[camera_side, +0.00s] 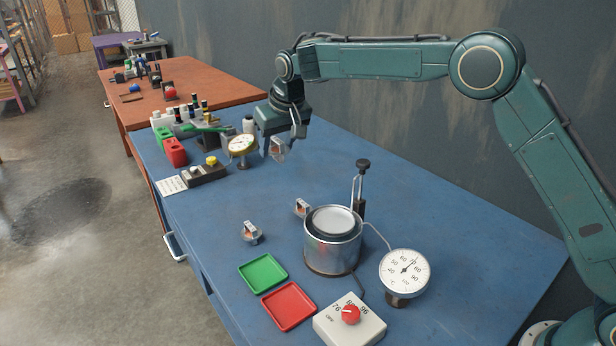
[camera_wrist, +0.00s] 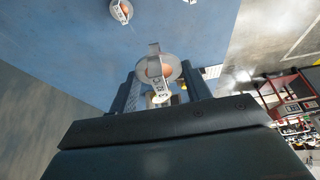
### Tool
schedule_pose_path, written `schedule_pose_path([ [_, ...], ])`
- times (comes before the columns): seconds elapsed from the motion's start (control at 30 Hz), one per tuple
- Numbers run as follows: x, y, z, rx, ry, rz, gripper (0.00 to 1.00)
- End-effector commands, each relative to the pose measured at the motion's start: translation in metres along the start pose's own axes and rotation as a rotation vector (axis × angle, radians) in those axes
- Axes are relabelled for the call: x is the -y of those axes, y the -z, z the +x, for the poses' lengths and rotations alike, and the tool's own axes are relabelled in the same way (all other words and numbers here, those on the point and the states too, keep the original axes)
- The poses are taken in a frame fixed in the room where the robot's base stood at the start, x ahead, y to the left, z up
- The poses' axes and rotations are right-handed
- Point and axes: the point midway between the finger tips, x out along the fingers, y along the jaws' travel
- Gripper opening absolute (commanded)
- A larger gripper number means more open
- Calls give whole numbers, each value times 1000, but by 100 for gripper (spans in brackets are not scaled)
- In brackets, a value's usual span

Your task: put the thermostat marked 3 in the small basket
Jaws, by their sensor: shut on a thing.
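Two other thermostats lie on the bench: one (camera_side: 251,232) behind the green tray and one (camera_side: 302,207) beside the metal pot. I cannot make out a small basket in either view.
Nearer stand the metal pot (camera_side: 332,242), thermometer gauge (camera_side: 404,268), switch box (camera_side: 350,318), green tray (camera_side: 263,273) and red tray (camera_side: 288,306).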

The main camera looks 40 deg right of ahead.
Motion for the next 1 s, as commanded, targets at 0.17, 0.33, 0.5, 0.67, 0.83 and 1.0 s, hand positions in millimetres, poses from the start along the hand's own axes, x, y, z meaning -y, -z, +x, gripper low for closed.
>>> schedule_pose_path([
  [0.17,-6,-12,-31,-2,-22,54,24],
  [0.33,-16,-30,-64,-1,-51,124,24],
  [0.5,-28,-52,-96,-1,-80,196,24],
  [0.67,-39,-73,-121,-1,-105,258,24],
  [0.83,-48,-89,-138,-1,-123,303,24],
  [1.0,-52,-96,-145,-1,-132,324,24],
])
